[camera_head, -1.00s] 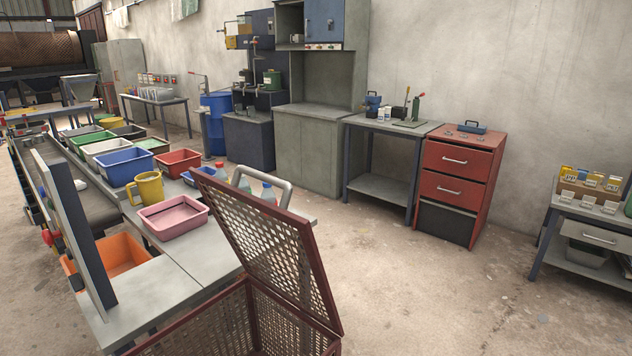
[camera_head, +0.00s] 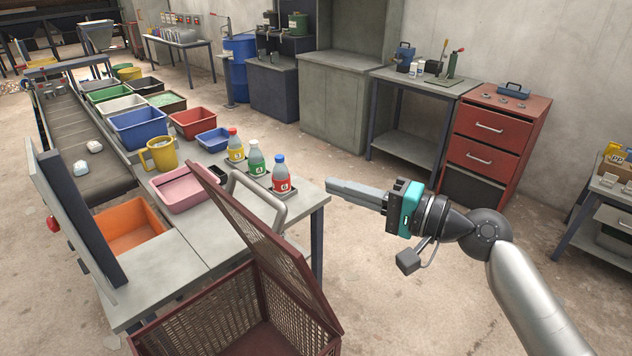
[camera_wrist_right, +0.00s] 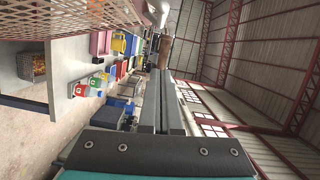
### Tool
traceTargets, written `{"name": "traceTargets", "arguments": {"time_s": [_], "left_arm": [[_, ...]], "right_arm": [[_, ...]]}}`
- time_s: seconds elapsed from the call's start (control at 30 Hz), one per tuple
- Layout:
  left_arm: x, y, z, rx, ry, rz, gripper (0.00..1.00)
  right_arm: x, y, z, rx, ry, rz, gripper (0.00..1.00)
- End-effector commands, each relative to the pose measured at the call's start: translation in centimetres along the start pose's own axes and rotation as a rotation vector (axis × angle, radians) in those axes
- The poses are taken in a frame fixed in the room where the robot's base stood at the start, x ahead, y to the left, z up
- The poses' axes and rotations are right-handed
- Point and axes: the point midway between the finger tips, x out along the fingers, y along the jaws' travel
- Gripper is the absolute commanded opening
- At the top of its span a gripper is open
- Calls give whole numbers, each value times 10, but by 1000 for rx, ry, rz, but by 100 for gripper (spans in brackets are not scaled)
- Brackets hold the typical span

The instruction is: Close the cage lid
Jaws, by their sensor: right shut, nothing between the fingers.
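The dark red mesh cage (camera_head: 190,345) stands at the bottom centre of the head view. Its mesh lid (camera_head: 262,236) stands open, tilted steeply up from the cage, with a grey loop handle (camera_head: 281,215) near its upper part. In the right wrist view, a reddish mesh panel (camera_wrist_right: 70,14), seemingly the lid, fills the upper left. My right gripper (camera_head: 335,190) comes in from the right, shut and empty, beside the lid and apart from it. Its fingers lie together in the wrist view (camera_wrist_right: 162,95). My left gripper is not in view.
A grey worktable (camera_head: 225,238) with colored bins, a yellow mug (camera_head: 160,154) and three bottles stands behind and left of the cage. A red drawer cabinet (camera_head: 492,142) stands at the back right. The floor (camera_head: 400,310) right of the cage is clear.

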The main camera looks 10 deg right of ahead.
Motion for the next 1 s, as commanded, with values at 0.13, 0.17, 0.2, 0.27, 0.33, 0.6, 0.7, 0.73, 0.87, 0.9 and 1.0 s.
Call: {"name": "traceTargets", "arguments": {"time_s": [0.13, 0.17, 0.2, 0.27, 0.33, 0.6, 0.7, 0.73, 0.87, 0.9, 1.0], "left_arm": [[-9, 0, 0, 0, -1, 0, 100], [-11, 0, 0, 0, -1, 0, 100], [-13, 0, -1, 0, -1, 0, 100], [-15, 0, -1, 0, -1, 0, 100], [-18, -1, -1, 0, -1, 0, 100], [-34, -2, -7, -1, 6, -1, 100], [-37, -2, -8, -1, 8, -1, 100], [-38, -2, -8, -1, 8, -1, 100], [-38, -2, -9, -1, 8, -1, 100], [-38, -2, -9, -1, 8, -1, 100], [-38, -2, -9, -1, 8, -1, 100]], "right_arm": [[29, -3, -1, 1, 2, -4, 0], [35, -3, -1, 2, 2, -4, 0], [44, -3, 0, 0, 1, -3, 0], [58, -3, -1, 2, 2, -2, 0], [72, -2, -1, 0, 2, -2, 0], [95, -1, 25, 0, 2, 2, 0], [97, 0, 33, 0, 2, 2, 0], [97, 0, 34, -1, 3, 2, 0], [98, 1, 38, -2, 4, 2, 0], [98, 2, 38, -2, 4, 2, 0], [98, 2, 38, -2, 4, 2, 0]]}}
